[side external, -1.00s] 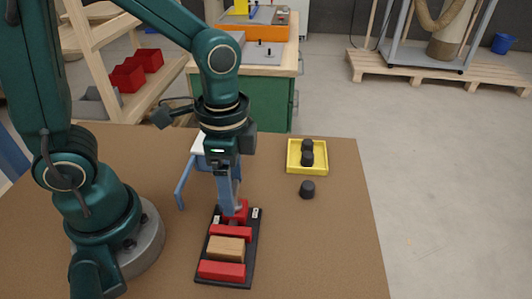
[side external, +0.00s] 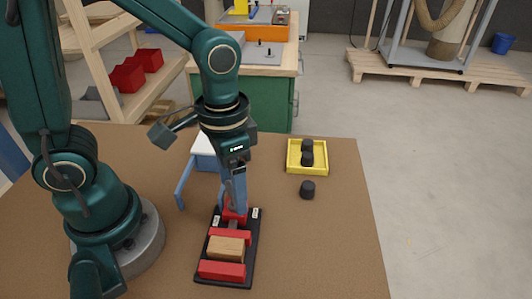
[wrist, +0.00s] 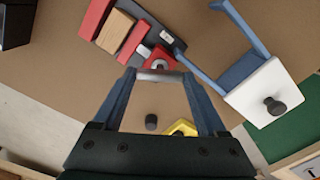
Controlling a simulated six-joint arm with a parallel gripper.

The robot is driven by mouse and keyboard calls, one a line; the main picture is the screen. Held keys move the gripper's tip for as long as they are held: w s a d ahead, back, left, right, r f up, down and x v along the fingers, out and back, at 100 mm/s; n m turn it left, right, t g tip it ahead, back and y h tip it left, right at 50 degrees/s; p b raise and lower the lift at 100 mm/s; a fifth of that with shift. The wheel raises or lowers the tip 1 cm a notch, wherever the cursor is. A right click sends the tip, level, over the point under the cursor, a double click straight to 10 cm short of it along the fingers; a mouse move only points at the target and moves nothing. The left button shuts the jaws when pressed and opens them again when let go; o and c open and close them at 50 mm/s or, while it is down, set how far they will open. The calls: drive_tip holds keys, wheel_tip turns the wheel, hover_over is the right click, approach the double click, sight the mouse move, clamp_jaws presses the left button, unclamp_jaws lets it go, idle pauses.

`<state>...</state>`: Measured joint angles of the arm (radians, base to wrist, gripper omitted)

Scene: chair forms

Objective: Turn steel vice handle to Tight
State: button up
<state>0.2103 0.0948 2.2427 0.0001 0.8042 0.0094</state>
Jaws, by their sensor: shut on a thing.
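The vice stands on a black base plate (side external: 251,240) on the brown table, with red jaws (side external: 222,270) and a light wooden block (side external: 226,247) between them. The block touches or nearly touches the jaws; I cannot tell exactly. My gripper (side external: 234,207) points down at the far end of the vice, by the red end block (wrist: 158,60). In the wrist view its fingers are shut on the ends of the steel handle (wrist: 160,75), a short grey bar. Small white labels (side external: 256,213) sit on the plate at either side of the handle; their text is too small to read.
The table right of the vice is clear.

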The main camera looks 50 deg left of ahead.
drive_tip(key=n, duration=0.5)
drive_tip(key=shift+n, duration=0.3)
drive_tip(key=n, duration=0.5)
drive_tip(key=shift+n, duration=0.3)
drive_tip(key=o, duration=1.3)
drive_tip(key=shift+r, duration=0.15)
drive_tip(key=shift+r, duration=2.5)
